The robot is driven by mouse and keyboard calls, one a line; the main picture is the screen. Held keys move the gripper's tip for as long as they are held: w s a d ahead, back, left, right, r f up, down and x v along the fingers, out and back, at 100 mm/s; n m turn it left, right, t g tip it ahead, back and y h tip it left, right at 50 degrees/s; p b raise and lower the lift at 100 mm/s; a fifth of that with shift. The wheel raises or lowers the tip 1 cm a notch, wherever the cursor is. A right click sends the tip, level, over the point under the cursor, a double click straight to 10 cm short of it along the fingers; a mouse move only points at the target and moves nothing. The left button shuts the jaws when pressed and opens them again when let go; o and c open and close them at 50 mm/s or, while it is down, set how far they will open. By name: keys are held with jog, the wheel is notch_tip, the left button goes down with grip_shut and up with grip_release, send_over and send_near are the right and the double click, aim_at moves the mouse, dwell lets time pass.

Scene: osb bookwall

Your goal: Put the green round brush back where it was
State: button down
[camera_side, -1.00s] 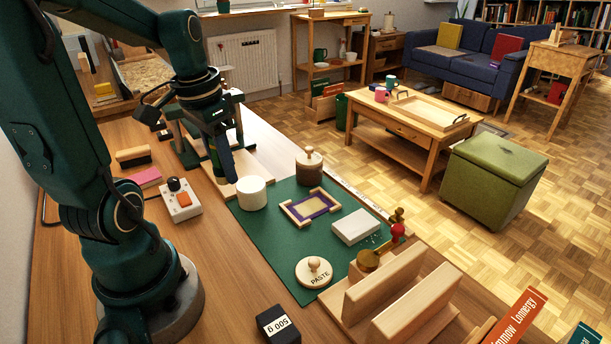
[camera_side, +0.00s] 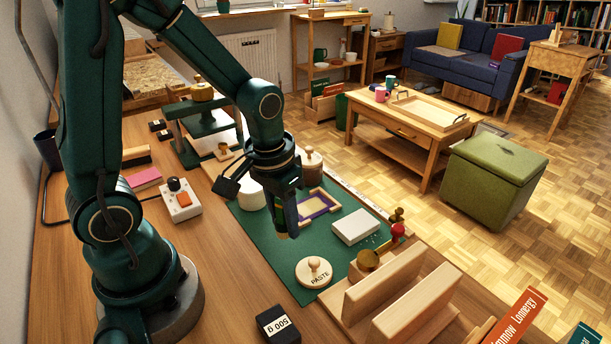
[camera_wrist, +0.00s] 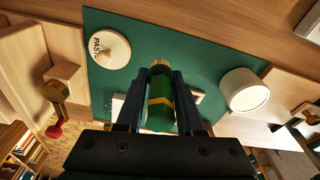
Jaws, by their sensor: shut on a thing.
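The green round brush (camera_wrist: 160,112) is a dark green cylinder with a yellow band and a pale wooden-coloured end. In the wrist view it stands between the two dark fingers of my gripper (camera_wrist: 162,88), which is shut on it. In the side view my gripper (camera_side: 285,222) points down over the green mat (camera_side: 262,250), in front of the purple-edged wooden frame (camera_side: 331,209). I cannot tell whether the brush touches the mat.
A white pot (camera_side: 250,193) and a lidded brown jar (camera_side: 313,162) stand behind my gripper. The round PASTE lid (camera_side: 314,272), a white block (camera_side: 356,227) and a wooden rack (camera_side: 385,288) lie to the right. The mat's front left part is clear.

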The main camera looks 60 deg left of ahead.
aim_at(285, 232)
jog(key=shift+f, duration=1.6)
jog(key=shift+f, duration=0.15)
jog(key=c, duration=0.5)
grip_release()
jog(key=shift+c, duration=0.2)
